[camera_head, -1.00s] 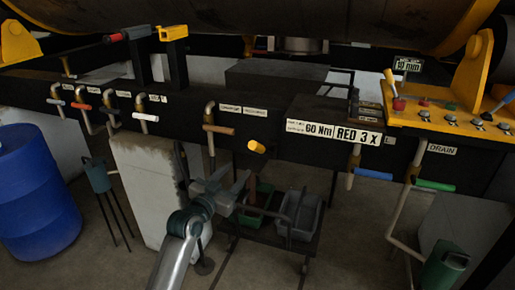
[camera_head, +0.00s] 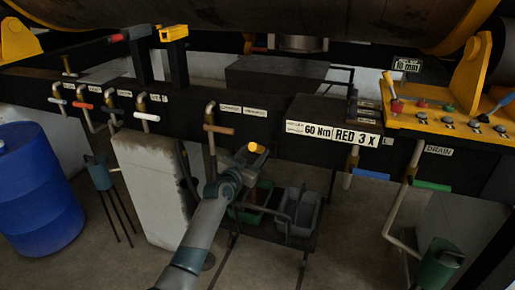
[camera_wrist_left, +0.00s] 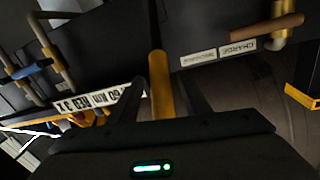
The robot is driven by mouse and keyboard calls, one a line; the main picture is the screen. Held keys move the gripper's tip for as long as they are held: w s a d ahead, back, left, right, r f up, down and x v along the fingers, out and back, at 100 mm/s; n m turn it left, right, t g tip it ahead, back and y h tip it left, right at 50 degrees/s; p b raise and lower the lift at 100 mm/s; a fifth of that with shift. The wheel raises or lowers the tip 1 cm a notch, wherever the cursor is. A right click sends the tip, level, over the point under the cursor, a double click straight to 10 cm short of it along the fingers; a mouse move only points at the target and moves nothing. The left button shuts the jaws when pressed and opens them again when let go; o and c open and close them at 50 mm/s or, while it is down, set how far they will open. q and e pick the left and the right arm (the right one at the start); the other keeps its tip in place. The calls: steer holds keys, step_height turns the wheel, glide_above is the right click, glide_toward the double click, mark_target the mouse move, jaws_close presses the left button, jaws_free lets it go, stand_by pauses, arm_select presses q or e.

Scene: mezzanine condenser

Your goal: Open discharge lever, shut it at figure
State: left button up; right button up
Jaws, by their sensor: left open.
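A yellow lever handle (camera_head: 257,148) sticks out from the black beam, below and right of two small label plates (camera_head: 255,112). The farther plate's print is too small to read surely; the other appears to read CHARGE in the left wrist view (camera_wrist_left: 237,48). My left gripper (camera_head: 247,158) is at the yellow handle. In the left wrist view the yellow handle (camera_wrist_left: 161,85) lies between the two spread fingers of the open gripper (camera_wrist_left: 165,95). Contact cannot be told. A brown-handled lever (camera_head: 220,129) is just left of it. My right gripper is not in view.
Several more levers line the beam at left, and a blue handle (camera_head: 371,174) and green handle (camera_head: 432,185) hang at right. A small plate (camera_head: 406,65) appears to read 10 mm. Bins (camera_head: 299,212) stand below; a blue drum (camera_head: 38,175) stands left.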

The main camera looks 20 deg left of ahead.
arm_select(q)
steer(key=shift+w+d, duration=0.15)
steer(key=shift+w, duration=0.8)
jaws_close()
